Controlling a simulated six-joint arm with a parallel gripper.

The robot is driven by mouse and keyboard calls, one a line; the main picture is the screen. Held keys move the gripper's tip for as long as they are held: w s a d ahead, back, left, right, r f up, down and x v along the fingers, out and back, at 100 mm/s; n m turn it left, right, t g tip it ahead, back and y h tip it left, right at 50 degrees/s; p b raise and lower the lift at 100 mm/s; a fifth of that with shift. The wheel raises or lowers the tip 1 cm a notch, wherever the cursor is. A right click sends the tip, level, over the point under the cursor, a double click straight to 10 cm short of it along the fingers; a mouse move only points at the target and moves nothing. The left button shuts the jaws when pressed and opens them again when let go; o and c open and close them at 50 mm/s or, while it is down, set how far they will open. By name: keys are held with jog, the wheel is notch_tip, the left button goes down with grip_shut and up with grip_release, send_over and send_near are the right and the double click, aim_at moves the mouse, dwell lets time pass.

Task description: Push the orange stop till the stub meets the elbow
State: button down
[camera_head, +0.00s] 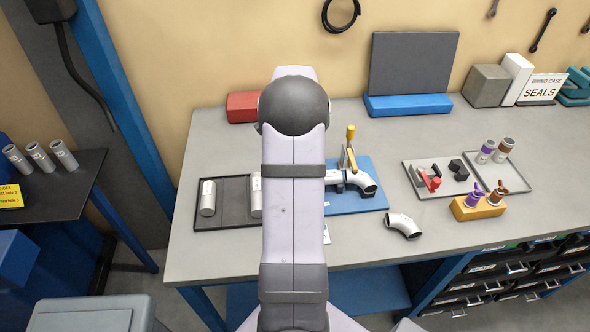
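A blue plate (348,206) on the bench carries a silver elbow (362,181) at its right side. A short silver pipe piece (334,177), perhaps the stub, shows just left of the elbow. A clamp with an upright yellow handle (350,134) stands behind the elbow. I cannot make out an orange stop on the plate; my arm covers the plate's left part. My gripper is not visible, hidden behind my own arm.
A dark tray (233,222) with silver pipe pieces lies left of my arm. A yellow-orange block (478,208) holds tools at the right. Grey trays (425,187) stand behind it. The bench's front right is clear.

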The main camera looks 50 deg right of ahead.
jog(key=shift+s+d+f, duration=0.25)
jog(key=shift+s+d, duration=0.25)
jog(key=shift+s, duration=0.3)
dwell(1.1)
jog(key=c, duration=1.7)
grip_release()
jog(key=shift+p, duration=0.3)
jog(key=shift+w+a+r+p, duration=0.1)
jog(key=shift+w+r+p, duration=0.05)
jog(key=shift+r+p, duration=1)
jog(key=shift+w+a+r+p, duration=0.1)
jog(key=shift+w+r+p, duration=0.1)
jog(key=shift+r+p, duration=0.9)
jog(key=shift+w+r+p, duration=0.15)
jog(key=shift+r+p, duration=0.55)
jog(key=shift+r, duration=0.8)
